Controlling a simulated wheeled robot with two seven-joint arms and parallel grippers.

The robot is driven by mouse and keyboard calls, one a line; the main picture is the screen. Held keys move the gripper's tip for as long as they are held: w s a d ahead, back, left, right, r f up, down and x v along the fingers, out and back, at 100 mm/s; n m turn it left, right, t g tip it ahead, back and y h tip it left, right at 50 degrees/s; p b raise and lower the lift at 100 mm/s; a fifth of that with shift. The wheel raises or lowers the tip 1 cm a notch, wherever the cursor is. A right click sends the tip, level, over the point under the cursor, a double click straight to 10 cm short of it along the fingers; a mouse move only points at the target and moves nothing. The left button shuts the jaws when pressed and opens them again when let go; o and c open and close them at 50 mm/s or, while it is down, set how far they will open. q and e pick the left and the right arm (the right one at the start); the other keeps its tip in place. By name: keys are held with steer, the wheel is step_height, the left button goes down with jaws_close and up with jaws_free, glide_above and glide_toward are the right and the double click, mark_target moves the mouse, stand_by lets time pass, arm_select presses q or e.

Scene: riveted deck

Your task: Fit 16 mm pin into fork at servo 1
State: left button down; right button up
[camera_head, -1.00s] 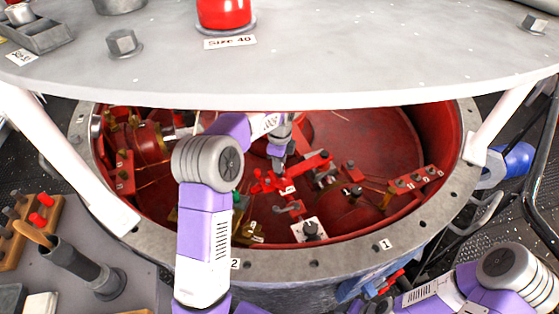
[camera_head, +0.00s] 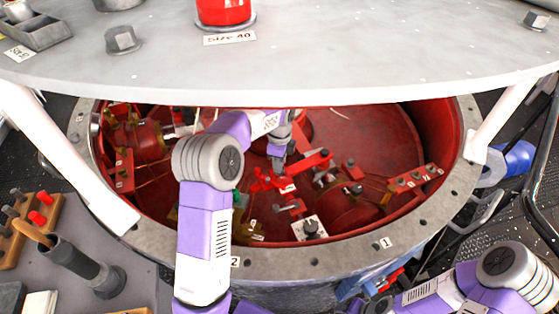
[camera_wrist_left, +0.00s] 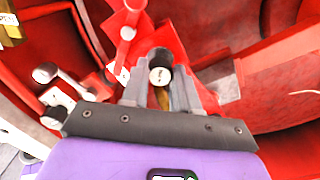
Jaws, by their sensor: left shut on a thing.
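My left gripper (camera_head: 279,166) reaches into the red bowl-like housing (camera_head: 385,140), over a group of red levers and links (camera_head: 268,182). In the left wrist view, the left gripper (camera_wrist_left: 158,94) is shut on a dark pin (camera_wrist_left: 160,62) with a pale, marked round end face. The pin lies against or just over a red bracket (camera_wrist_left: 168,36), which looks like the fork. Whether the pin is in the fork's hole cannot be told. A red lever with a round boss (camera_wrist_left: 128,32) stands just left of the pin.
A pale round cover (camera_head: 330,75) on white posts (camera_head: 490,135) hangs over the housing. The housing's grey bolted rim (camera_head: 350,254) surrounds the opening. A red block with numbered studs (camera_head: 415,180) is at right. A tool rack (camera_head: 28,225) stands at left.

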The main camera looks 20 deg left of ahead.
arm_select(q)
steer(key=shift+f, duration=0.45)
steer(key=c, duration=0.8)
jaws_free()
step_height(320, 180, up, 8)
steer(key=shift+f+p, duration=0.2)
steer(key=shift+p, duration=1.05)
